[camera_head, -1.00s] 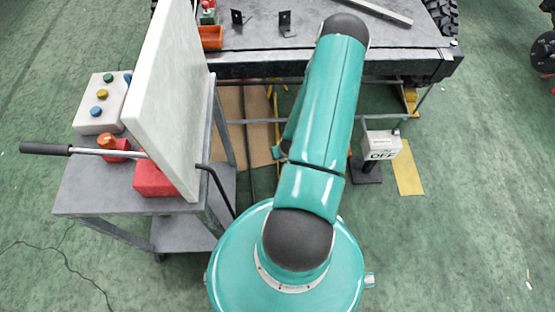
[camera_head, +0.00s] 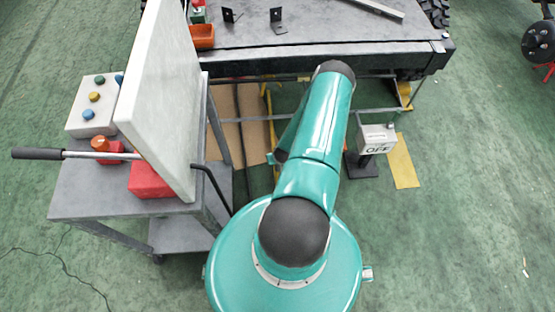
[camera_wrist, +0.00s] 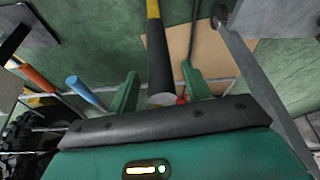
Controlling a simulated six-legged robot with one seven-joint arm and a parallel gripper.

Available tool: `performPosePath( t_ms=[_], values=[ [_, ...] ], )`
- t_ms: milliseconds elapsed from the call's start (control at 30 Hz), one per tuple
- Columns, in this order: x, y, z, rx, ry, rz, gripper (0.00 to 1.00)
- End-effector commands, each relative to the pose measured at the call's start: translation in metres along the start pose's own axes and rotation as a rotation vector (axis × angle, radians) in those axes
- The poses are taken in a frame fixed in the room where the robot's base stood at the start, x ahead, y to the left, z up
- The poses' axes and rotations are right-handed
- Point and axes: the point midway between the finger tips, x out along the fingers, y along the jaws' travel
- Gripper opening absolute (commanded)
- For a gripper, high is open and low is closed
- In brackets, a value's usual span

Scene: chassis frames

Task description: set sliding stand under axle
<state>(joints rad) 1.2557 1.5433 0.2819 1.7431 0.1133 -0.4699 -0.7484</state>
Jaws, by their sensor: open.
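My gripper (camera_wrist: 160,76) shows in the wrist view with its two green fingers apart. A rod with a yellow shaft and a black grip (camera_wrist: 159,60) runs from the top edge down between the fingers. Its pale round end is close to the palm, and I see no finger clearly touching it. I cannot tell whether this rod belongs to the sliding stand. In the head view my arm hides the gripper, and neither stand nor axle can be made out clearly. A yellow piece (camera_head: 403,94) is under the right end of the chassis frame (camera_head: 330,55).
A grey cart (camera_head: 75,195) with a white upright panel (camera_head: 160,95) and a long lever (camera_head: 70,154) stands at left. An OFF box (camera_head: 377,139) stands on the floor at right. A tyre (camera_wrist: 25,130) and a tan floor sheet (camera_wrist: 193,42) show in the wrist view. The right floor is mostly clear.

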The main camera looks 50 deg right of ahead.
Motion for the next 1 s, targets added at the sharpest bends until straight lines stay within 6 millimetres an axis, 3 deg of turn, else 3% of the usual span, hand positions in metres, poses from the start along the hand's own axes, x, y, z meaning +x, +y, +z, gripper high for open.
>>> performPosePath(
  t_ms=[133, 433, 467, 700, 867, 1000],
  values=[
    [0.014, -0.001, 0.0, -0.001, -0.001, -0.001, 0.49],
    [0.017, -0.001, 0.0, -0.001, 0.0, 0.0, 0.49],
    [0.017, -0.001, 0.0, -0.001, 0.0, 0.0, 0.47],
    [0.016, -0.001, 0.0, -0.001, 0.0, 0.0, 0.0],
    [0.017, 0.0, -0.002, -0.002, 0.0, 0.0, 0.0],
    [0.024, 0.004, -0.018, -0.004, 0.003, 0.002, 0.0]
  ],
)
